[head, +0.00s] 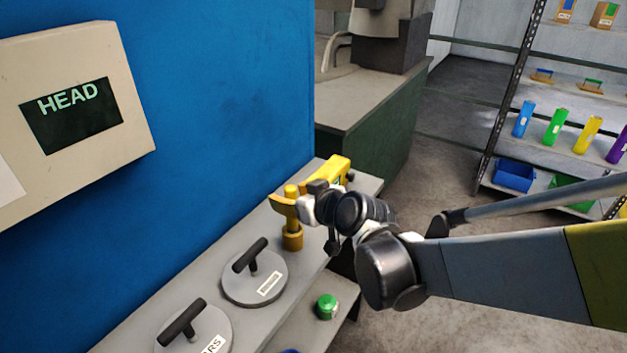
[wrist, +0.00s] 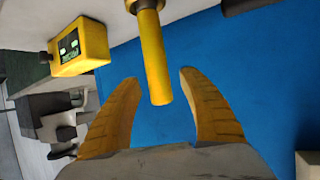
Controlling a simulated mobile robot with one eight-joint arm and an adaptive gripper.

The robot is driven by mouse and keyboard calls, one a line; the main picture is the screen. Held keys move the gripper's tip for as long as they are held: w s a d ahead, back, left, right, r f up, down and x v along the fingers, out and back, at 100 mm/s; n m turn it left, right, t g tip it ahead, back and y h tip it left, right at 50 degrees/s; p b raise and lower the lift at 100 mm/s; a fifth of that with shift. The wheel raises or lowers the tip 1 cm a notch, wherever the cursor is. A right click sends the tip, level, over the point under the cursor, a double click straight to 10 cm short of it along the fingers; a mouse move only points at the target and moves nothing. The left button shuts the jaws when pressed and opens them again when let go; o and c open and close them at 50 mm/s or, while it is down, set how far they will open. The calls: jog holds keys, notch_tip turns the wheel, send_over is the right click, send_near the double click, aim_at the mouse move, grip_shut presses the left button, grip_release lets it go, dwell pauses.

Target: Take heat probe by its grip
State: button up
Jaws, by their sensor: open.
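The heat probe stands upright on the grey bench, with its yellow cylindrical grip (head: 291,190) on top and a wider darker yellow base (head: 292,239) below. In the wrist view the grip (wrist: 153,55) runs down from the top edge, and its free end lies between my two yellow fingers. My gripper (head: 284,204) is open, with a finger on each side of the grip; in the wrist view (wrist: 158,78) a gap shows on both sides. The fingers hide part of the probe in the head view.
A yellow box with a small display (head: 337,170) stands behind the probe and shows in the wrist view (wrist: 80,48). Two grey discs with black handles (head: 254,278) lie nearer on the bench. A blue panel (head: 220,90) rises along its left. A green-topped item (head: 327,306) sits lower.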

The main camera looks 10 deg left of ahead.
grip_shut()
jog(key=shift+r, duration=0.15)
